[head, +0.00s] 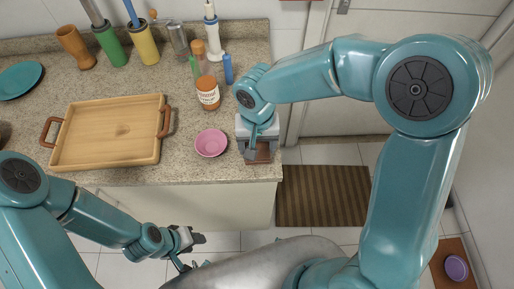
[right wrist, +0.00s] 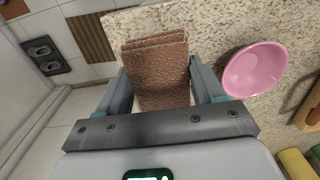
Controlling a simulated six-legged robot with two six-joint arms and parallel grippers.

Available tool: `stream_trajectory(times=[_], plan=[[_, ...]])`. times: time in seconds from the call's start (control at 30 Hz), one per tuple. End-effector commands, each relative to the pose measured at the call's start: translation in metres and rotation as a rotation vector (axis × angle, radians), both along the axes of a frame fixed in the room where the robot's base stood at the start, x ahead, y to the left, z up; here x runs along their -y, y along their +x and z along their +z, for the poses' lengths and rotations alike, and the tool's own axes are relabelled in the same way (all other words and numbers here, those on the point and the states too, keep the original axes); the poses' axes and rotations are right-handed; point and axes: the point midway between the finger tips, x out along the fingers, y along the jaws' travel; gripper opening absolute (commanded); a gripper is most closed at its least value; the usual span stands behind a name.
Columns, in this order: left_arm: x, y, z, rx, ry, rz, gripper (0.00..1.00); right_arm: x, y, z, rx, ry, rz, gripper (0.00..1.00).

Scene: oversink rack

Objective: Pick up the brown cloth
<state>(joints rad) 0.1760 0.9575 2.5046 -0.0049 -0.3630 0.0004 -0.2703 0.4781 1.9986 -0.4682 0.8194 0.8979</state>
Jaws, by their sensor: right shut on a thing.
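The brown cloth (right wrist: 158,62) is folded, with a rough texture, and sits between the two fingers of my right gripper (right wrist: 162,88) in the right wrist view. My right gripper is shut on it. In the head view the cloth (head: 257,154) shows below the right gripper (head: 257,146), at the right end of the counter near its front corner. Whether the cloth still touches the counter is hard to tell. My left gripper (head: 196,243) is low in front of the counter, away from the cloth; its finger opening is unclear.
A pink bowl (head: 211,142) stands just left of the right gripper. A wooden tray (head: 108,158) lies left on the speckled counter (head: 190,168). A striped mat (head: 322,196) lies on the floor at right.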

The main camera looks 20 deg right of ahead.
Motion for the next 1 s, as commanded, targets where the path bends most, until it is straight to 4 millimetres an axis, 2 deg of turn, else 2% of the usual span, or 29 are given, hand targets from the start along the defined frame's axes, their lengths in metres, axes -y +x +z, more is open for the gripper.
stream_trajectory(times=[0.3,0.5,0.7,1.0], plan=[[0.0,0.0,-0.001,0.0,0.0,0.0,0.43,-0.001,0.002,0.098,0.008,0.003,-0.002,0.34],[0.0,0.0,0.0,0.0,0.0,0.0,0.43,0.0,0.001,0.145,0.005,0.002,-0.001,0.34],[0.0,0.0,0.001,0.0,0.0,0.0,0.43,0.0,0.0,0.165,0.001,0.001,-0.002,0.34],[0.0,0.0,0.001,0.0,0.0,0.0,0.43,0.0,0.0,0.167,0.001,0.0,-0.001,0.34]])
